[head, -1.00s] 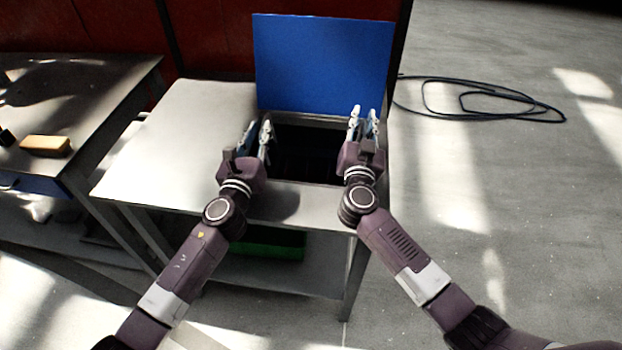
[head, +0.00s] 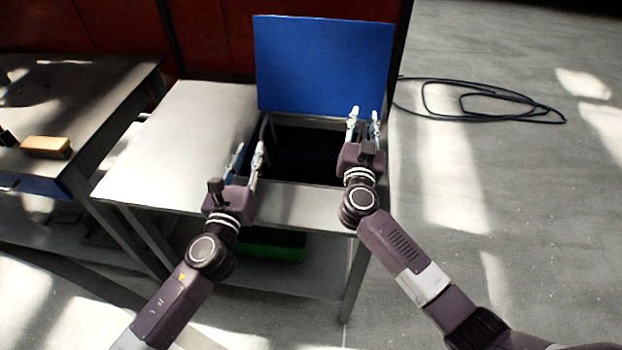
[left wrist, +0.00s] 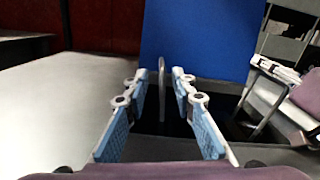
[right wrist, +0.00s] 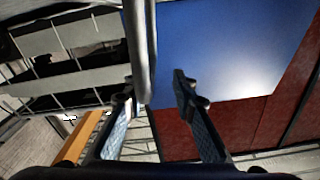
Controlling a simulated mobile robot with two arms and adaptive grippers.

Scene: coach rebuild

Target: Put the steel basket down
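The steel basket's grey left handle (head: 266,130) stands at the left side of the dark opening in the metal table (head: 180,140). The basket's body is lost in the dark. My left gripper (head: 249,147) is open and empty, in front of that handle and apart from it; the left wrist view shows the handle (left wrist: 162,85) beyond the fingertips. My right gripper (head: 365,115) is at the opening's right side with its fingers apart. In the right wrist view a grey handle bar (right wrist: 140,45) runs by its fingers; I cannot tell whether they touch.
A blue panel (head: 322,65) stands upright behind the opening. The tabletop left of the opening is bare. A green bin (head: 272,245) sits on the shelf below. A second bench (head: 80,95) with a yellow-brown block (head: 46,146) is at left. Coiled black hose (head: 480,97) lies on the floor.

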